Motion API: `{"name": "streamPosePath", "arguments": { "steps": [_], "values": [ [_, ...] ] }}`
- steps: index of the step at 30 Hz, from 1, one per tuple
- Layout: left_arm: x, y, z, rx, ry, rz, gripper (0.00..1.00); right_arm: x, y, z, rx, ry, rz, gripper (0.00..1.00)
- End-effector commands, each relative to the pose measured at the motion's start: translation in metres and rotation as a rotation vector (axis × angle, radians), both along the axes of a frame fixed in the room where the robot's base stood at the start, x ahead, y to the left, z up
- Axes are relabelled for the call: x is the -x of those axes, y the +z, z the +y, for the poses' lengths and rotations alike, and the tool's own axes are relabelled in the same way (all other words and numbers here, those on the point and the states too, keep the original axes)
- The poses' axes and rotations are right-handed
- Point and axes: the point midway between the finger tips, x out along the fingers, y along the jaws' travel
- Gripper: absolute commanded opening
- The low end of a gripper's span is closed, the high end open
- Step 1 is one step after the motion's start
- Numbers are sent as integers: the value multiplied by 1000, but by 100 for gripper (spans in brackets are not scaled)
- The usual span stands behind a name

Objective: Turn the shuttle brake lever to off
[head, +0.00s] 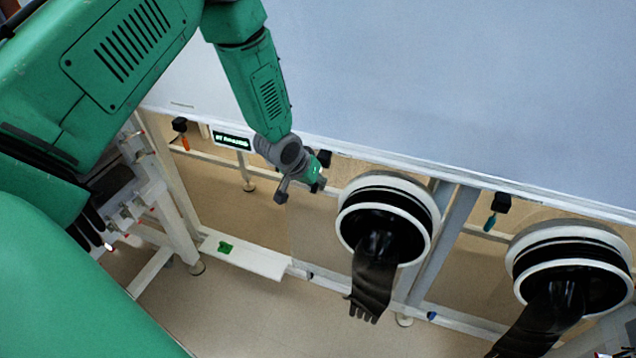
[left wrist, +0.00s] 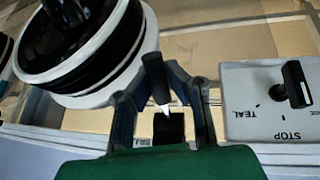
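My left gripper (head: 301,188) reaches down to the rail under the pale cabinet front, left of the nearer glove port. In the left wrist view, its two fingers (left wrist: 167,112) stand apart. A black lever with a white tip (left wrist: 156,80) shows between them, with a gap to each finger. A black square (left wrist: 169,128) lies just below its tip. I cannot read an on or off mark at this lever or tell for certain that it is the shuttle brake. In the head view a small black block (head: 324,158) shows beside the gripper, partly hidden.
Two ringed glove ports with hanging black gloves, one at centre (head: 345,205) and one at right (head: 515,262), stand close by. Other hanging levers are orange (head: 185,142) and teal (head: 490,222). A panel (left wrist: 250,80) marked TEAL and STOP carries a black knob (left wrist: 296,84).

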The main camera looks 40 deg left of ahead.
Motion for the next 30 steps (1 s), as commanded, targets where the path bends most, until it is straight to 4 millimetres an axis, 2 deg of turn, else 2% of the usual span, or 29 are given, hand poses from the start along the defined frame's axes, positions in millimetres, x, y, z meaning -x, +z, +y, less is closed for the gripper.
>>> {"name": "streamPosePath", "arguments": {
  "steps": [1, 2, 11, 14, 30],
  "values": [
    [0, 0, 1, -1, 2, 0, 29, 0, 0, 0, 0, 0, 0, 40],
    [0, 0, 1, 0, 1, 0, 35, 0, 0, 0, 0, 0, 0, 40],
    [-1, 1, 0, 0, 0, -1, 35, 0, 0, 0, 0, 0, -1, 40],
    [1, 6, 1, 0, 1, -3, 35, 3, 1, 0, 0, 0, -2, 40],
    [52, 90, 10, 2, 2, -2, 35, 2, 1, 0, 0, 0, -3, 40]
  ]
}}
